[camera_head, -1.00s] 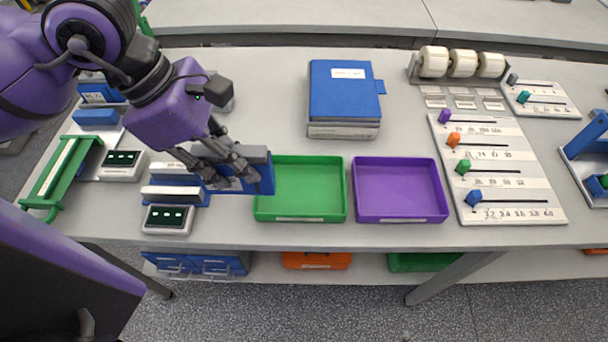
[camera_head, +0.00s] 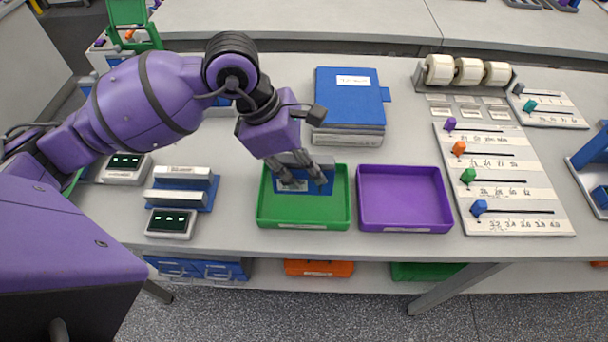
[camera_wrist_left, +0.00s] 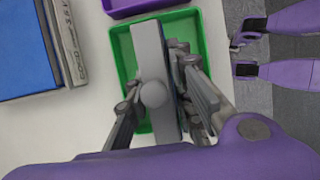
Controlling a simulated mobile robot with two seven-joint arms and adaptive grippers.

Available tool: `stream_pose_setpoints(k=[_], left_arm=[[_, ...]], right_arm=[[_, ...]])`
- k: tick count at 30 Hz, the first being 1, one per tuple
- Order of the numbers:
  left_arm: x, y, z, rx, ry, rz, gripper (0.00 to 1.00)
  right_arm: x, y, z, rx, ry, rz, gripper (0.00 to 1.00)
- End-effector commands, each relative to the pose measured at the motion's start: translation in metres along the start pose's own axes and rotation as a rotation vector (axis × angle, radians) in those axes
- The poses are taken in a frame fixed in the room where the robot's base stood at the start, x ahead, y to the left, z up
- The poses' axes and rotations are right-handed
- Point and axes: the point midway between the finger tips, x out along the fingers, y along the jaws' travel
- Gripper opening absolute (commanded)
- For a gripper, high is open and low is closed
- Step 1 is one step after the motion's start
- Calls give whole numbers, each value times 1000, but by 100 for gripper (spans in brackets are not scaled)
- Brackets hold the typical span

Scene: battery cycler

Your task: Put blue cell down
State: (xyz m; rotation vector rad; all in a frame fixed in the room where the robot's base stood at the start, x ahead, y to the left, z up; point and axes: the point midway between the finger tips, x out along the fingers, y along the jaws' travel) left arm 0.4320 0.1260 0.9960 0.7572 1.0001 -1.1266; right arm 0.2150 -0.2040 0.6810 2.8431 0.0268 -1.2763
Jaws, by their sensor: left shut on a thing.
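My left gripper (camera_head: 298,181) is shut on the blue cell (camera_head: 305,187), a flat blue block with a grey top and a pale label. The cell is at the green tray (camera_head: 304,225), over or inside its back part; whether it touches the tray floor I cannot tell. In the left wrist view the grey top of the cell (camera_wrist_left: 148,60) lies between the fingers (camera_wrist_left: 160,95), with the green tray (camera_wrist_left: 125,45) below. My right gripper does not show clearly in the head view; a purple two-fingered gripper (camera_wrist_left: 242,55) shows at the right of the wrist view, empty.
The purple tray (camera_head: 404,226) stands just right of the green tray and is empty. A blue binder stack (camera_head: 348,97) lies behind. A blue-grey cell holder (camera_head: 181,190) with a display (camera_head: 171,222) stands to the left. Slider boards (camera_head: 500,180) lie at the right.

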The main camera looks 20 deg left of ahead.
Motion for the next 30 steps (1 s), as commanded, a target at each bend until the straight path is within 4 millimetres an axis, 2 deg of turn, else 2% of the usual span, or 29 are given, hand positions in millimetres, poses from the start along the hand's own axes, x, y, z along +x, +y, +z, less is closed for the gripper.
stream_pose_setpoints(k=[6, 19, 20, 23, 30], left_arm=[[28, 1, -9, -1, -3, -1, 0], [35, 1, -12, 0, -2, -1, 0], [34, 0, -12, -1, 0, -2, 25], [34, 1, -12, 0, 0, -1, 38], [34, 1, -12, 0, 0, -1, 40]], right_arm=[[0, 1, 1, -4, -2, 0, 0], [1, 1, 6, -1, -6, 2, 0], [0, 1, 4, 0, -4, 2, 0], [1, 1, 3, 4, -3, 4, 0], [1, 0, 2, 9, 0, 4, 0]])
